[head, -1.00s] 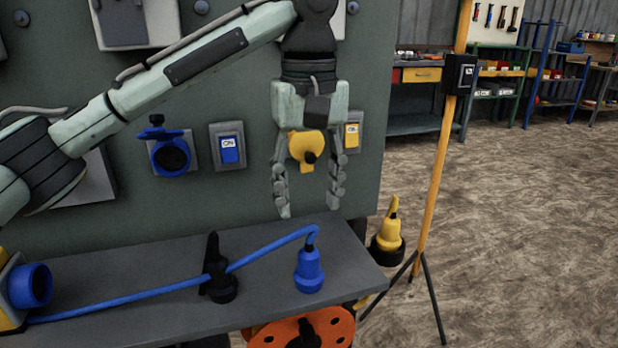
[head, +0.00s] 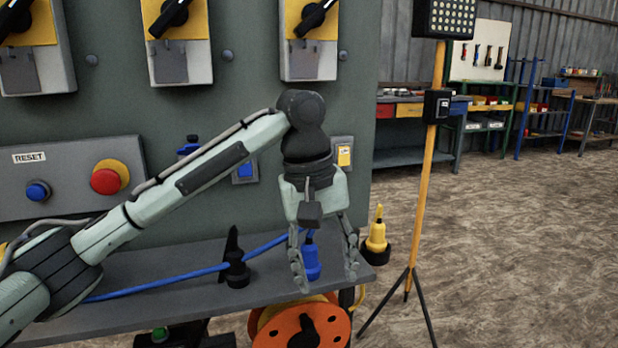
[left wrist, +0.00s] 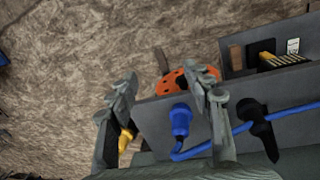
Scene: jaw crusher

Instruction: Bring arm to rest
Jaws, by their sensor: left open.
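My left arm reaches in from the left in the head view, and its gripper (head: 324,268) hangs fingers down in front of the shelf. The gripper is open, with nothing between its fingers touching them that I can make out. The blue plug (head: 311,262) stands on the shelf behind the fingers, and its blue cable runs left. In the left wrist view the open gripper (left wrist: 168,90) frames the blue plug (left wrist: 181,122), which appears beyond the fingertips. My right gripper is not in view.
The grey shelf (head: 190,262) fronts a panel with switches, a red button (head: 105,181) and a blue button (head: 38,190). A yellow plug (head: 377,232), an orange reel (head: 300,325) and a lamp tripod (head: 432,150) stand nearby. Floor at right is clear.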

